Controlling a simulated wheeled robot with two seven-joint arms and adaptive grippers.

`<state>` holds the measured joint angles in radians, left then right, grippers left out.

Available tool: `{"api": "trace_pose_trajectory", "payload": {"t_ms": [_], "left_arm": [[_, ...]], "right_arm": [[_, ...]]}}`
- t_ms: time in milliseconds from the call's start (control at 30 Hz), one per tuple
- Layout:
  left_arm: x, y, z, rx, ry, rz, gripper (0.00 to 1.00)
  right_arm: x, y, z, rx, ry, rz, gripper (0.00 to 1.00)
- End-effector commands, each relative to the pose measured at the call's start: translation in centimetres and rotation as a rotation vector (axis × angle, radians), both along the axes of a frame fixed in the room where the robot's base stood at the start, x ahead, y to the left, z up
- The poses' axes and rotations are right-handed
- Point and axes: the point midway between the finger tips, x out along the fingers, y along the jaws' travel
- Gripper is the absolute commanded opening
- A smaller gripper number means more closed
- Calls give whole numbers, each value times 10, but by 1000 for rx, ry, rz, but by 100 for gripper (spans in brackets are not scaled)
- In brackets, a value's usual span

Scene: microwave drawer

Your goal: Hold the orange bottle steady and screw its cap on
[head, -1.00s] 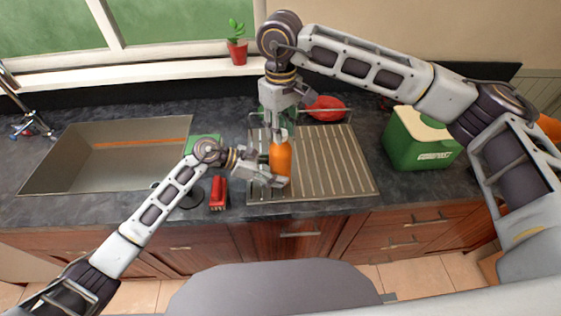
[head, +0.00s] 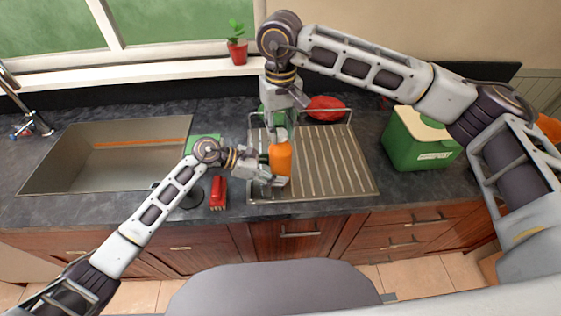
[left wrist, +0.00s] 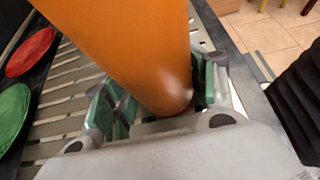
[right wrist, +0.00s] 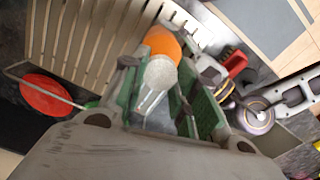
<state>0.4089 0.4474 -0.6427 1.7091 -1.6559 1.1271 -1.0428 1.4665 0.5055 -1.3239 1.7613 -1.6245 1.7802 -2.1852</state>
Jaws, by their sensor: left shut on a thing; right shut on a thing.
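The orange bottle (head: 281,160) stands roughly upright over the near left part of the drainer. My left gripper (head: 275,174) is shut on its lower body from the left. In the left wrist view the orange body (left wrist: 135,45) fills the space between the fingers. My right gripper (head: 280,130) points down just above the bottle and is shut on the pale cap (right wrist: 158,75). In the right wrist view the cap lies between the green finger pads, with the orange bottle (right wrist: 163,42) close beyond it. Whether the cap touches the bottle's neck is hidden.
The ribbed drainer (head: 335,165) has free room to the right. A sink (head: 85,170) lies left, with a small red object (head: 218,193) between. A green box (head: 420,140) stands right, and a potted plant (head: 237,50) on the sill.

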Motion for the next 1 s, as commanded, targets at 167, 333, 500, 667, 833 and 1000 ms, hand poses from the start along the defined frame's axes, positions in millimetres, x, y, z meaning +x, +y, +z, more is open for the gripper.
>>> {"api": "trace_pose_trajectory", "payload": {"t_ms": [167,333,500,667,833,1000], "left_arm": [[0,0,0,0,0,0,14],[0,0,0,0,0,0,14],[0,0,0,0,0,0,14],[0,0,0,0,0,0,14],[0,0,0,0,0,0,14],[0,0,0,0,0,0,14]], "right_arm": [[0,0,0,0,0,-30,0],[0,0,0,0,0,-29,0],[0,0,0,0,0,-44,0],[0,0,0,0,0,-111,0],[0,0,0,0,0,-206,0],[0,0,0,0,0,-301,0]]}}
